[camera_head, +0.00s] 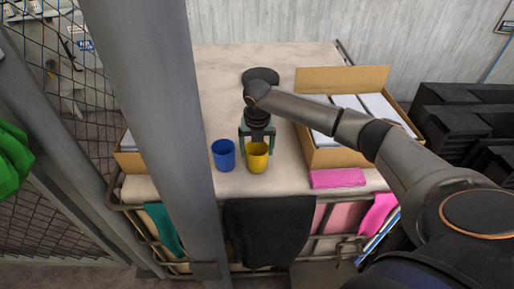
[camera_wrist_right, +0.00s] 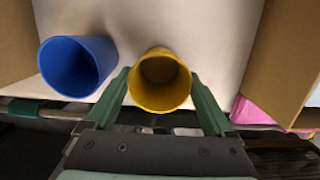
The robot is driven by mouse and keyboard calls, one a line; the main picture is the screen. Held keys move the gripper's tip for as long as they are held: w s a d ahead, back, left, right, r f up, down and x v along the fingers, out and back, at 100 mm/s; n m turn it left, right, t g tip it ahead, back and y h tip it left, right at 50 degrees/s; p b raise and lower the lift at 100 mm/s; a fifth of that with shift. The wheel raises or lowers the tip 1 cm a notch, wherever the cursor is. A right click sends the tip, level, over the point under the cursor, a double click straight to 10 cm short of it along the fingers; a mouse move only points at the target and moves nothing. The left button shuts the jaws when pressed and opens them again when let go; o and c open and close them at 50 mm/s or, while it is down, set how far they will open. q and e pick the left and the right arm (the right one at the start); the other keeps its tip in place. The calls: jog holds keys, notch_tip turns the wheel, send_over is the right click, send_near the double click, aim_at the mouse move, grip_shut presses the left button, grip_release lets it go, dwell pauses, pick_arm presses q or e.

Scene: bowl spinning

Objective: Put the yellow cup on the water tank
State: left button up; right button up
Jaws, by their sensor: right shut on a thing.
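The yellow cup (camera_head: 257,160) is upright near the front of a beige top (camera_head: 222,80) with a tubular metal frame. This may be the water tank; no other tank is clear. My right gripper (camera_head: 257,142) reaches down from behind and is shut on the yellow cup. In the right wrist view the cup (camera_wrist_right: 160,82) sits between the two green fingers (camera_wrist_right: 162,95), open mouth towards the camera. I cannot tell whether its base touches the top. A blue cup (camera_head: 224,156) stands just left of it, apart. My left gripper is not in view.
An open cardboard box (camera_head: 316,157) with white contents and a pink cloth (camera_head: 338,178) lie to the right. A thick grey post (camera_head: 160,100) crosses the left side. The back left of the top is clear.

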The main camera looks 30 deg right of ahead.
jog(key=shift+f, duration=0.1)
jog(key=o, duration=1.3)
jog(key=r, duration=0.4)
jog(key=s+r, duration=0.1)
jog(key=r, duration=0.7)
jog(key=shift+s+a+r, duration=0.15)
jog(key=shift+a, duration=0.2)
